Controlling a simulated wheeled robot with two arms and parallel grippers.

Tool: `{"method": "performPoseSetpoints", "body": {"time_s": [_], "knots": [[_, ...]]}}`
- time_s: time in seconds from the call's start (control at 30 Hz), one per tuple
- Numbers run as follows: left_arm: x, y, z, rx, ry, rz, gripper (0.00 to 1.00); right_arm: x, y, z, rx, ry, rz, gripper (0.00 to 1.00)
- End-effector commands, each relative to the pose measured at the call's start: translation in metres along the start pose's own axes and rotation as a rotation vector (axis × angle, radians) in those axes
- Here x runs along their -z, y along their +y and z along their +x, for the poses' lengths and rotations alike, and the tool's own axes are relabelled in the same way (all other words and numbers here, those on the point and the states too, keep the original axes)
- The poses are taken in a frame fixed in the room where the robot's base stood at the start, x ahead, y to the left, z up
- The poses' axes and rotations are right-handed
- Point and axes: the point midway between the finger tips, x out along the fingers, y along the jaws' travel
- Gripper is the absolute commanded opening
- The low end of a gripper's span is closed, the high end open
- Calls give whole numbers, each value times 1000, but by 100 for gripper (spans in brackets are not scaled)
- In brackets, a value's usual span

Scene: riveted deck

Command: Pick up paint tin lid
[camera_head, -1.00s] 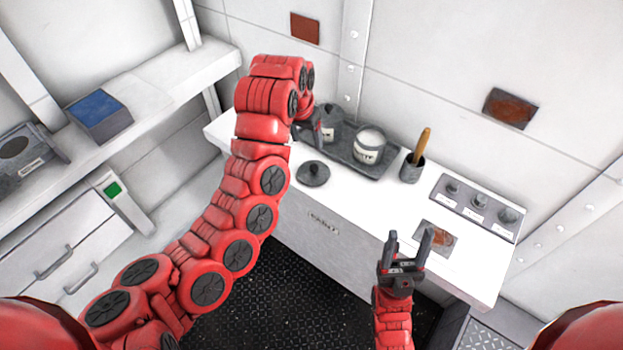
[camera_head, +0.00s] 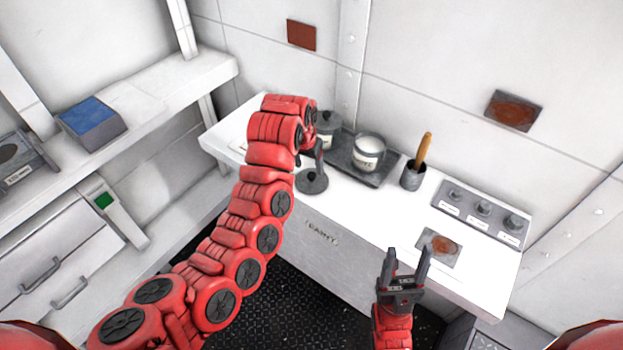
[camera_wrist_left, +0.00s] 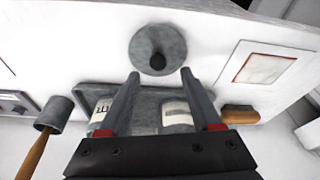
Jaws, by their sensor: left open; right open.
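The paint tin lid (camera_head: 312,184), a dark grey disc with a knob, lies flat on the white counter in front of the tray. It also shows whole in the left wrist view (camera_wrist_left: 158,48), just beyond the fingertips. My left gripper (camera_head: 318,165) is open and empty, just above the lid's far side; its fingers partly overlap the lid in the head view. In the left wrist view the gap between its fingers (camera_wrist_left: 160,75) lines up with the knob. My right gripper (camera_head: 409,254) is open and empty before the counter's front edge.
A grey tray (camera_head: 383,178) behind the lid holds an open tin of white paint (camera_head: 369,153) and a lidded tin (camera_head: 327,126). A brush pot (camera_head: 412,175) and a knob panel (camera_head: 482,211) stand to the right. The counter's front strip is mostly clear.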

Motion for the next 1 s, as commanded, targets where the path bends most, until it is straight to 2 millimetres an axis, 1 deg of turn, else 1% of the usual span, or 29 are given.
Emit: {"method": "performPoseSetpoints", "body": {"time_s": [0.03,0.17,0.2,0.33,0.53,0.57,0.7,0.77,0.8,0.87,0.9,0.93,1.0], "knots": [[-1,1,2,-3,-7,0,65,2,0,9,0,1,0,58],[-4,3,22,-3,-12,1,65,4,1,24,0,0,0,58],[-3,2,28,0,-7,2,65,4,1,23,0,1,0,58],[-4,3,42,-2,-6,2,65,5,1,27,0,0,0,58],[-3,3,45,-2,-1,0,65,4,1,26,0,0,0,58],[-3,3,45,-2,-1,0,63,4,1,26,0,0,0,58],[-3,3,45,-2,-2,0,38,4,1,26,0,0,0,58],[-3,3,45,-2,-2,0,27,4,1,26,0,0,0,58],[-3,3,45,-2,-2,0,20,4,1,26,0,0,0,58],[-3,3,44,-2,-1,0,9,4,1,26,0,0,0,58],[-3,3,44,-2,-2,0,2,4,1,26,0,0,0,58],[-3,3,44,-2,-2,0,0,4,1,26,0,0,0,58],[-3,3,44,-2,-2,0,0,4,1,26,0,0,0,58]]}}
